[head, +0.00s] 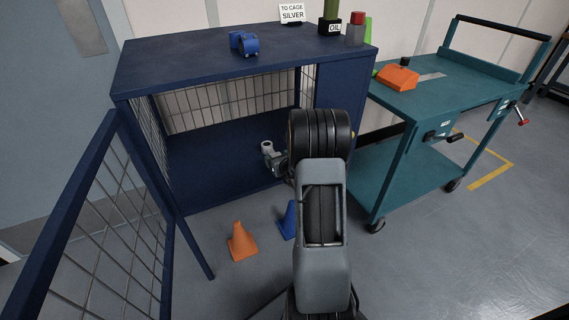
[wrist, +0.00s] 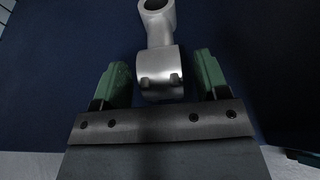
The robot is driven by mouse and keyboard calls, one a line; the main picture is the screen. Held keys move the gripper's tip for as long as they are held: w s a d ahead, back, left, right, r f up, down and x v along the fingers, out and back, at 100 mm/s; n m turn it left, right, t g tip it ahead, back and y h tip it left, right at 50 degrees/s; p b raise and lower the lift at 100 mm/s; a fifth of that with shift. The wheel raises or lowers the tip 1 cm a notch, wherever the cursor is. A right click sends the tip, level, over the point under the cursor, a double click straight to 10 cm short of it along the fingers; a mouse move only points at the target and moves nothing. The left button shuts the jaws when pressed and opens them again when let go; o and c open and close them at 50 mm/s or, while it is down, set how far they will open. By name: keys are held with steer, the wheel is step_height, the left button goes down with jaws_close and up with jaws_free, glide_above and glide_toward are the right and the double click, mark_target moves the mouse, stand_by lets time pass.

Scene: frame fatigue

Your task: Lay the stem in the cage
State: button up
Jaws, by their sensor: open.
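The silver stem (head: 267,147) is inside the dark blue cage (head: 200,165), over its floor near the open front. In the wrist view the stem (wrist: 159,70) has a ring end pointing away and a thicker clamp end between my fingers. My gripper (wrist: 160,75) is open, with green fingers on either side of the clamp end and a visible gap at each. In the head view my gripper (head: 279,162) is partly hidden by my arm. Whether the stem touches the floor is hard to tell.
The cage's mesh door (head: 110,210) stands open at left. A blue stem (head: 246,43), a sign (head: 292,13) reading "TO CAGE SILVER" and bottles are on the cage top. An orange part (head: 398,77) lies on the teal cart (head: 450,90). Orange (head: 241,241) and blue (head: 289,220) cones stand in front.

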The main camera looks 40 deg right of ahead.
steer(key=p+v, duration=0.2)
steer(key=v, duration=0.8)
steer(key=s+a+r+n+g+y, duration=0.1)
steer(key=a+r+n+g+y, duration=0.2)
steer(key=a+n, duration=0.45)
steer(key=s+a+r+n+g+y, duration=0.2)
steer(key=a+n+y, duration=0.2)
steer(key=a+n, duration=0.4)
steer(key=s+a+r+n+g+y, duration=0.1)
steer(key=a+r+n+g+y, duration=0.2)
steer(key=a+n, duration=0.45)
steer(key=s+r+n+g+h, duration=0.2)
steer(key=s+n+h, duration=0.5)
steer(key=n, duration=0.8)
steer(key=shift+s+a+g, duration=0.35)
steer(key=shift+s+g, duration=0.25)
steer(key=shift+s, duration=1.1)
steer(key=shift+r, duration=0.1)
